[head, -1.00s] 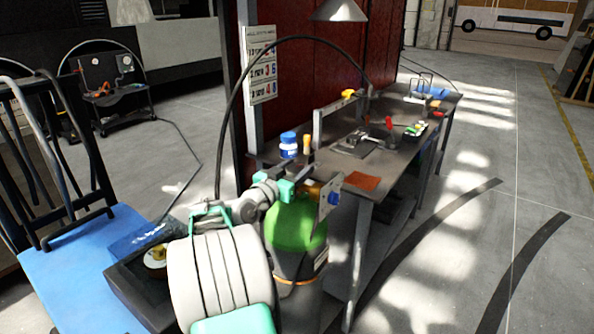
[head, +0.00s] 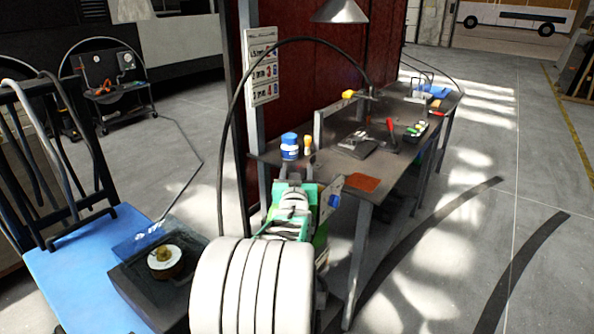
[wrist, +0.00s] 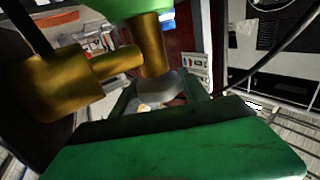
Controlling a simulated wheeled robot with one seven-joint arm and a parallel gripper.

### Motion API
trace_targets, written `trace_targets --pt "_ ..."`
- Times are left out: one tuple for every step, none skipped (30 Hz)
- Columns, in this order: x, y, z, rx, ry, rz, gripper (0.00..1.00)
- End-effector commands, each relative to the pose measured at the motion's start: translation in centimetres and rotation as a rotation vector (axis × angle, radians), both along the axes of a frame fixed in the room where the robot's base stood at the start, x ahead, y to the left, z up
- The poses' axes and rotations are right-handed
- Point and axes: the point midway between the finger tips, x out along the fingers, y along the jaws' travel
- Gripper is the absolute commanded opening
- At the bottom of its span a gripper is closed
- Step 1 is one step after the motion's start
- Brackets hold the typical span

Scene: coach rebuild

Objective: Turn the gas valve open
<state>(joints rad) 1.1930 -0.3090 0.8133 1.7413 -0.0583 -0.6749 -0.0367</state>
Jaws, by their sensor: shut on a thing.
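The brass gas valve (wrist: 150,48) shows close up in the wrist view, with a thick side outlet at left. It joins the green shoulder of the gas cylinder (wrist: 120,8) at the top of that view. My gripper (wrist: 163,92) is shut on a blurred grey part at the valve's end, which looks like its handle. How far the handle is turned cannot be told. In the head view my own arm covers the valve and most of the cylinder; only a green sliver (head: 321,236) shows. A blue knob (head: 334,201) on a grey plate stands just right of my wrist.
A workbench (head: 400,155) with a blue-capped jar (head: 289,146), tools and an orange-brown sheet (head: 364,184) stands behind and right. A blue cart (head: 85,285) and a dark box with a brass-coloured roll (head: 166,262) are at left. A black hose (head: 232,110) arches over. Floor at right is clear.

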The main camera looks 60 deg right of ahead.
Motion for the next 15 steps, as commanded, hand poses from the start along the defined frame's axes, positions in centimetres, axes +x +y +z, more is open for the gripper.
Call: trace_targets --pt "-0.07 -0.03 0.0 -0.001 0.002 0.0 0.12" --pt "-0.06 -0.03 -0.01 -0.001 0.002 0.001 0.12" --pt "-0.04 -0.03 -0.01 -0.001 0.002 0.001 0.12" --pt "-0.04 -0.03 -0.01 -0.001 0.002 0.001 0.12" --pt "-0.03 -0.03 -0.02 -0.001 0.002 0.001 0.12" --pt "-0.02 -0.02 -0.02 -0.001 0.002 0.001 0.12" --pt "-0.02 -0.02 -0.02 0.0 0.003 0.001 0.12" --pt "-0.02 -0.02 -0.02 0.0 0.003 0.001 0.12" --pt "-0.01 -0.02 -0.02 0.0 0.003 0.001 0.12" --pt "-0.01 -0.03 -0.02 0.0 0.003 0.001 0.53" --pt "-0.01 -0.03 -0.02 0.0 0.002 0.001 0.56" --pt "0.0 -0.02 -0.02 0.0 0.002 0.001 0.59" --pt "0.01 -0.02 -0.02 0.0 0.002 0.001 0.62" --pt "0.02 -0.01 -0.02 0.0 0.002 0.001 0.64" --pt "0.03 -0.01 -0.02 0.0 0.002 0.001 0.67"
